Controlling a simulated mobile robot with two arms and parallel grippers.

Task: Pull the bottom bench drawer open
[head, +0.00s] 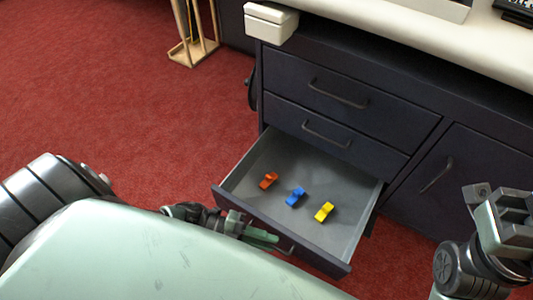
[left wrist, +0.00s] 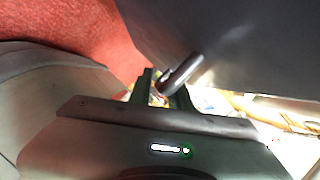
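The bottom bench drawer (head: 345,225) is pulled well out from the dark bench; its grey inside shows from above. An orange toy car (head: 268,181), a blue toy car (head: 295,197) and a yellow toy car (head: 324,212) lie in it. My left gripper (head: 268,238) is at the outer face of the drawer front. In the left wrist view its fingers (left wrist: 160,88) are shut on the dark drawer handle (left wrist: 182,70); part of the handle is hidden. My right gripper (head: 511,215) is at the right edge, away from the drawer; its fingertips are unclear.
Two closed drawers (head: 380,107) with bar handles are above the open one. A closed cupboard door (head: 460,170) is to the right. A white box (head: 270,22) sits on the bench corner. A wooden stand (head: 194,48) is on the red carpet, which is clear at left.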

